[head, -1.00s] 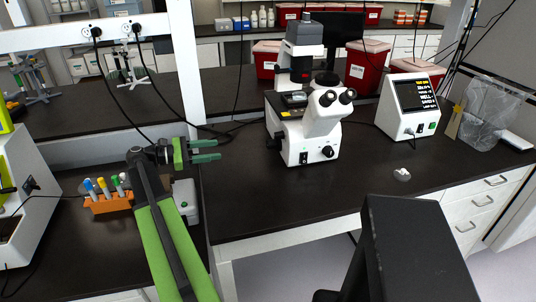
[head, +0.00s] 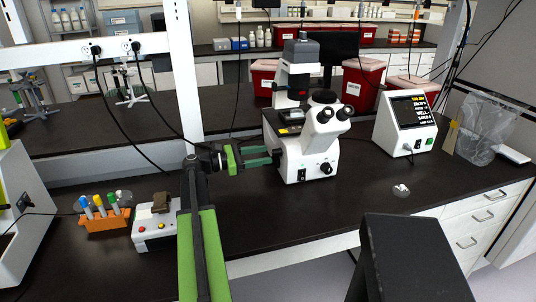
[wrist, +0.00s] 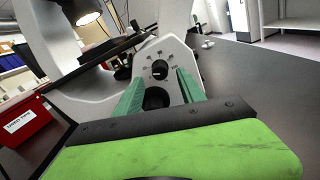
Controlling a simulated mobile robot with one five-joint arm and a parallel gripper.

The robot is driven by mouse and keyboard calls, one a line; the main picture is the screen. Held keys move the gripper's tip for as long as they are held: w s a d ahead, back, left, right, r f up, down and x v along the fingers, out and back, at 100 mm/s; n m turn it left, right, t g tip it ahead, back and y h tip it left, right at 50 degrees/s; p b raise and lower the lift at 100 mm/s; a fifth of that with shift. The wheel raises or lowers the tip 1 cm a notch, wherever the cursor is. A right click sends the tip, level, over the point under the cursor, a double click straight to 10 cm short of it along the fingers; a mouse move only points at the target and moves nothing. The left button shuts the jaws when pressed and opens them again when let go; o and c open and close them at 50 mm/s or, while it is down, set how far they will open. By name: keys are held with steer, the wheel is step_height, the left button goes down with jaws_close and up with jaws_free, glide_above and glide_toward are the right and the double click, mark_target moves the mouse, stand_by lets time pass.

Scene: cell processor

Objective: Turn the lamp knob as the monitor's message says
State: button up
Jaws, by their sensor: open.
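The white microscope (head: 318,140) stands on the black bench. In the wrist view, a small dark knob (wrist: 159,70) with marks around it sits on the microscope's white side panel; it looks like the lamp knob. A larger black knob (wrist: 156,98) lies below it, between my fingers in the picture. My gripper (head: 277,157) is open and empty at the microscope's left side, and its two teal fingers flank the marked knob in the wrist view (wrist: 160,80). I cannot tell whether they touch anything. The monitor (head: 405,122) shows yellow and white text too small to read.
An orange rack (head: 105,222) with several capped tubes and a white box with coloured buttons (head: 155,236) are on the lower left bench. Red bins (head: 363,88) stand behind the microscope. A small clear item (head: 401,190) lies on the otherwise clear bench front.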

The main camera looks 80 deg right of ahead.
mark_target(277, 152)
steer(key=shift+x, duration=1.25)
steer(key=shift+c, duration=0.4)
steer(key=shift+w, duration=0.1)
jaws_close()
